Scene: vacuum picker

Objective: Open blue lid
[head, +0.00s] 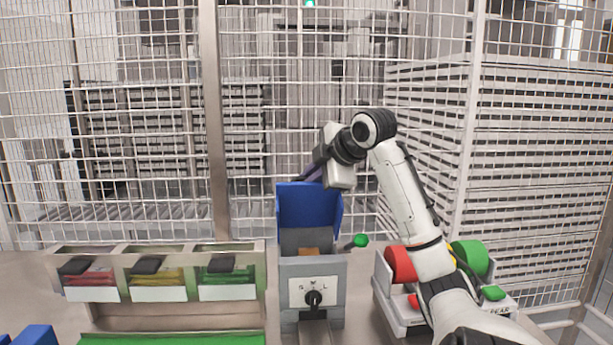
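The blue lid (309,203) stands raised and roughly upright at the back of a grey box (340,275). The box's top is open, and something brown-orange (309,251) shows inside. My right gripper (304,177) is at the lid's top edge, with its dark fingers pointing down to the left. The fingers overlap the lid's upper edge in the view; I cannot tell whether they touch it or whether they are open. My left gripper is not in view.
A dial panel (313,291) is on the box's front, and a green knob (360,240) sticks out on its right. Bins with black handles (148,266) stand left. A unit with red (400,264) and green rolls (470,256) stands right. A wire fence (290,100) is behind.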

